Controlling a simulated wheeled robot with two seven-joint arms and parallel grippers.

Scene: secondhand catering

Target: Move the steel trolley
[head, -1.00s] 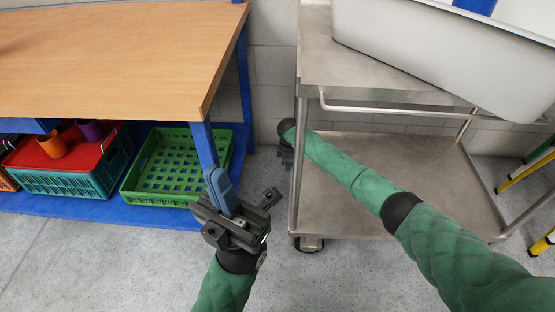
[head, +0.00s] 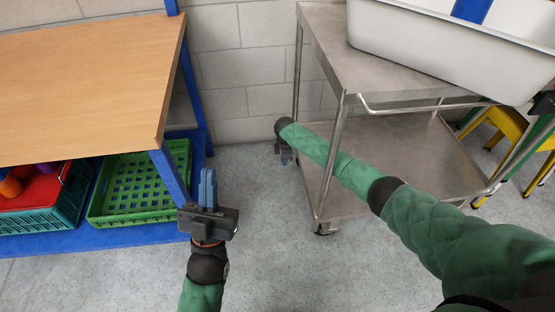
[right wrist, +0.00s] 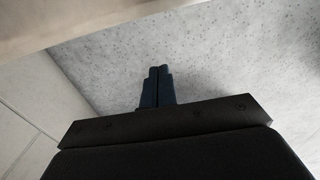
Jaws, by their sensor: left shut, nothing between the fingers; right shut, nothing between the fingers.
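The steel trolley (head: 375,178) stands on the right in the head view, with two shelves, a front rail and castors. A large white tub (head: 440,58) sits on its top shelf. My right arm reaches across the trolley's front, and my right gripper (head: 286,156) is at its left side, low and partly hidden by my own wrist. In the right wrist view the right gripper's fingers (right wrist: 157,88) are together and empty, over speckled floor. My left gripper (head: 208,188) is shut and empty, beside the workbench's front leg, apart from the trolley.
A wooden-topped workbench (head: 85,85) with blue legs stands at left. A green crate (head: 138,195) and a teal crate (head: 75,210) sit on its low shelf. Bare floor (head: 258,215) lies between bench and trolley. Yellow-legged furniture (head: 500,130) stands at far right. A block wall is behind.

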